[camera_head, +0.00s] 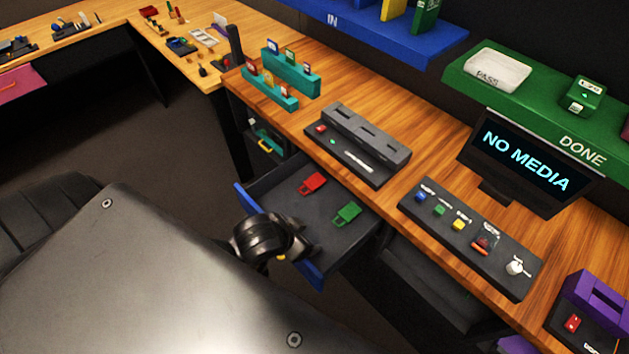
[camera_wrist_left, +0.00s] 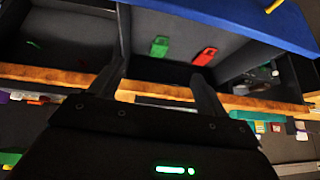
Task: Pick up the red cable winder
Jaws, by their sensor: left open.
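The red cable winder (camera_head: 313,183) lies flat in the open drawer (camera_head: 285,190), towards its back left in the head view. It also shows in the left wrist view (camera_wrist_left: 205,56), beyond the fingers and near the tip of the right-hand one. My left gripper (camera_head: 285,250) is at the drawer's blue front edge, apart from the winder; its fingertips are hard to make out there. In the left wrist view its two fingers (camera_wrist_left: 163,82) are spread with nothing between them. My right gripper is not in view.
A green cable winder (camera_head: 347,214) lies in the same drawer, right of the red one. The drawer's blue front (camera_head: 308,272) and side walls are edges near my left gripper. Above is the wooden desk (camera_head: 390,190) with a grey slotted block (camera_head: 365,135) and a button panel (camera_head: 470,240).

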